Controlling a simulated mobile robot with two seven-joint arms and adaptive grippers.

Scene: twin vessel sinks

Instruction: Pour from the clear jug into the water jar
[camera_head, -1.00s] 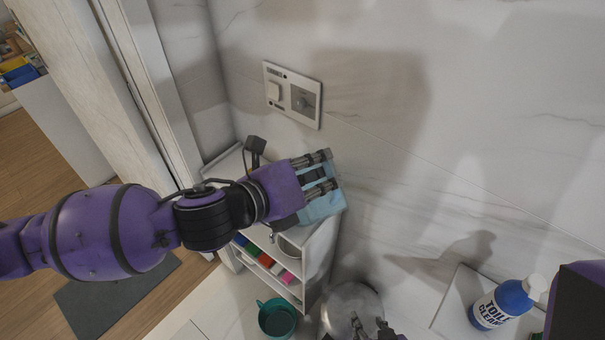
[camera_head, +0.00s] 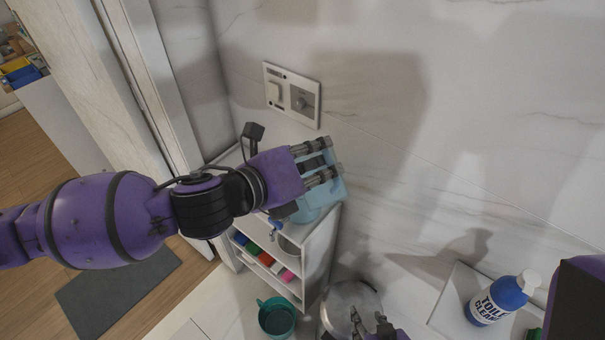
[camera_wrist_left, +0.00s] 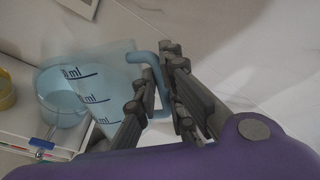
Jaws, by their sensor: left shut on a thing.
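The clear jug (camera_wrist_left: 107,82) is a pale blue see-through vessel with dark ml marks. My left gripper (camera_wrist_left: 162,92) is shut on its handle. In the head view the left gripper (camera_head: 320,160) is above the white shelf unit, with the jug (camera_head: 328,192) partly hidden under its fingers. The water jar (camera_wrist_left: 62,98) is a light blue round vessel with a blue tap, standing on the shelf top. In the left wrist view the jug looks tilted and overlaps the jar. I cannot tell whether they touch. My right gripper (camera_head: 368,320) shows only in part at the bottom edge.
The white shelf unit (camera_head: 318,255) stands against the marble wall, with coloured items on its lower shelves. A teal mug (camera_head: 277,319) and a round metallic vessel (camera_head: 350,298) are below it. A blue cleaner bottle (camera_head: 497,301) stands at the right. A switch plate (camera_head: 292,95) is on the wall.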

